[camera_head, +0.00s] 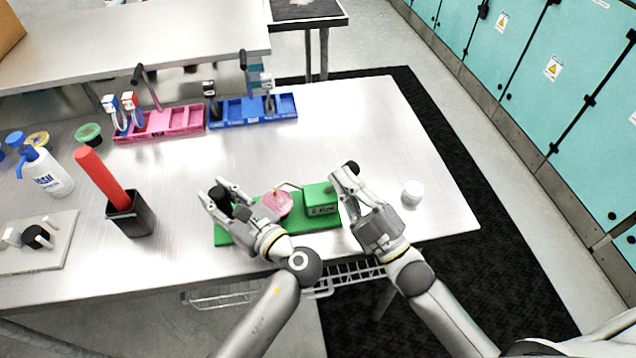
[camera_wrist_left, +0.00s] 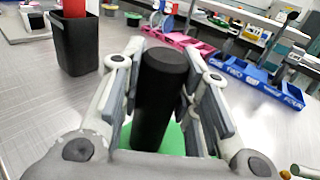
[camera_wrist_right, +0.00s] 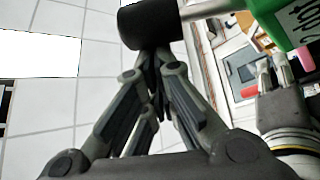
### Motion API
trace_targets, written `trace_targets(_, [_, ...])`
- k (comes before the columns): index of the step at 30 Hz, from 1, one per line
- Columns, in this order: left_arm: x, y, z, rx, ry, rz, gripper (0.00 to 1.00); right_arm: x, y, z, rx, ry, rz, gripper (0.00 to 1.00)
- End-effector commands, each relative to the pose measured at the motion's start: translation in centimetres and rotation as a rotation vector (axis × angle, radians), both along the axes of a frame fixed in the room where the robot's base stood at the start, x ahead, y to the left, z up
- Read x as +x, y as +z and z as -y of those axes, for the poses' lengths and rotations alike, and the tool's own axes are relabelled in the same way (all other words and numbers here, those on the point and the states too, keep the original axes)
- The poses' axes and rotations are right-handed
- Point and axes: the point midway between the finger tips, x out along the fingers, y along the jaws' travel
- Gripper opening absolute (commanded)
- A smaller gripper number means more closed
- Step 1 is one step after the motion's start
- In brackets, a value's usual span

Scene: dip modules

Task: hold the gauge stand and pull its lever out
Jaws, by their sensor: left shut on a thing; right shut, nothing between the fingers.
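The gauge stand has a green base (camera_head: 235,236), a pink round dial (camera_head: 277,204), a green block (camera_head: 321,199) with a label, and an upright black post (camera_head: 221,197) at its left end. My left gripper (camera_head: 213,193) is shut on the black post, which stands between its fingers in the left wrist view (camera_wrist_left: 160,95). The lever's black knob (camera_head: 351,167) is at the right of the block, and its rod shows in the right wrist view (camera_wrist_right: 205,9). My right gripper (camera_head: 341,176) is shut and empty, its tips close against the knob; contact is unclear.
A black holder (camera_head: 131,216) with a red stick stands left of the stand. A white round piece (camera_head: 412,192) lies to the right. Pink (camera_head: 160,123) and blue (camera_head: 252,110) trays sit at the back. The table middle is clear.

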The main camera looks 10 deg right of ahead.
Motion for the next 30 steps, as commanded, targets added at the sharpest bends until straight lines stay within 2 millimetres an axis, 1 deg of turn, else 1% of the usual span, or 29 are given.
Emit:
trace_targets(5, [0.0,0.0,0.0,0.001,0.001,-0.001,0.0,-0.5,1.2,-1.4,0.004,0.001,0.001,0.0])
trace_targets(8, [0.0,0.0,0.0,0.001,0.001,-0.001,0.0,-1.1,2.5,-2.9,0.007,0.001,0.003,0.0])
trace_targets(10, [0.0,0.0,0.0,0.001,0.0,-0.001,0.0,-2.3,1.7,-2.3,-0.001,-0.002,-0.007,0.0])
trace_targets(15, [0.0,0.0,0.0,0.0,0.001,-0.001,0.0,-5.5,0.4,-0.7,-0.001,0.0,-0.004,0.0])
trace_targets(21, [0.0,0.0,0.0,0.0,0.0,-0.001,0.0,-8.1,-0.7,0.8,0.0,0.0,-0.002,0.0])
trace_targets(25, [0.0,0.0,0.0,0.001,-0.001,-0.001,0.0,-9.1,-1.1,1.3,0.001,0.0,0.0,0.0])
trace_targets(30, [0.0,0.0,0.0,0.0,0.0,-0.001,0.0,-9.4,-1.2,1.4,0.001,0.001,0.001,0.0])
